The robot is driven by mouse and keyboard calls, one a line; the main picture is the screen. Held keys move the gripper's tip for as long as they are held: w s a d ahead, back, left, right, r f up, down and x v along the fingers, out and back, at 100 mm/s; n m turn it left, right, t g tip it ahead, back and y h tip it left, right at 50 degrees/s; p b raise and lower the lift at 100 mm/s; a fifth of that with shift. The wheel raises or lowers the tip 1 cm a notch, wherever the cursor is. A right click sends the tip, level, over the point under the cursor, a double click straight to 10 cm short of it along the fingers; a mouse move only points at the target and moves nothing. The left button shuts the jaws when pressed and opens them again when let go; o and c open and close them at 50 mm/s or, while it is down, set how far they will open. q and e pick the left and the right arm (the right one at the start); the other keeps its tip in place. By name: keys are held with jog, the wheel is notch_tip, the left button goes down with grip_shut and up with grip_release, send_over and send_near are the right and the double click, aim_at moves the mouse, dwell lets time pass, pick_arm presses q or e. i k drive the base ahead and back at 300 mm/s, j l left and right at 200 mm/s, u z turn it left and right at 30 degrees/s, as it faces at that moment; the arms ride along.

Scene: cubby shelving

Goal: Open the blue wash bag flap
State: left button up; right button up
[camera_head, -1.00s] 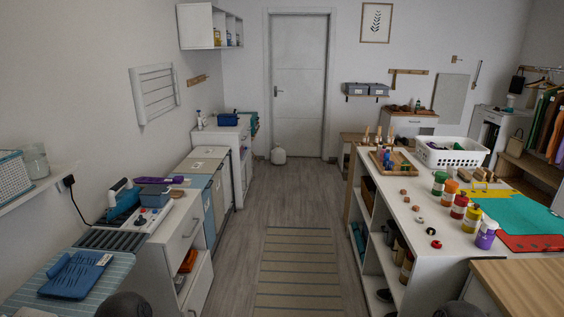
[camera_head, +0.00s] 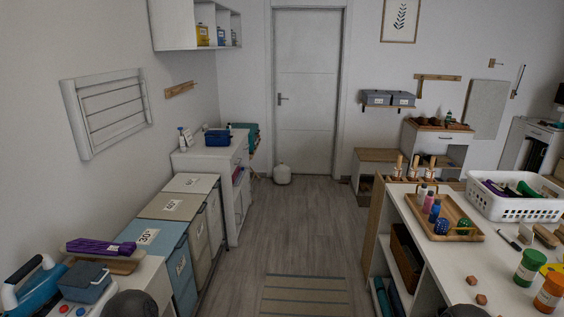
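A small blue bag (camera_head: 217,138) sits on top of the white cabinet (camera_head: 212,155) at the far left, beside a spray bottle. It looks like the wash bag, but it is too small to tell how its flap lies. My grippers are not in the head view. Only dark rounded parts of mine show at the bottom edge.
Labelled bins (camera_head: 150,240) line the left wall before the cabinet. A white shelf unit (camera_head: 440,260) with a wooden tray (camera_head: 462,235) and white basket (camera_head: 515,207) stands at the right.

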aim_at(220, 140)
jog(key=i, duration=2)
jog(key=i+l+u, duration=0.1)
jog(key=i+u, duration=0.15)
jog(key=i, duration=0.25)
jog(key=i+l+u, duration=0.25)
jog(key=i, duration=0.3)
jog(key=i+l+u, duration=0.2)
jog(key=i, duration=0.3)
jog(key=i+l+u, duration=0.25)
jog(key=i+l, duration=0.1)
jog(key=i, duration=0.1)
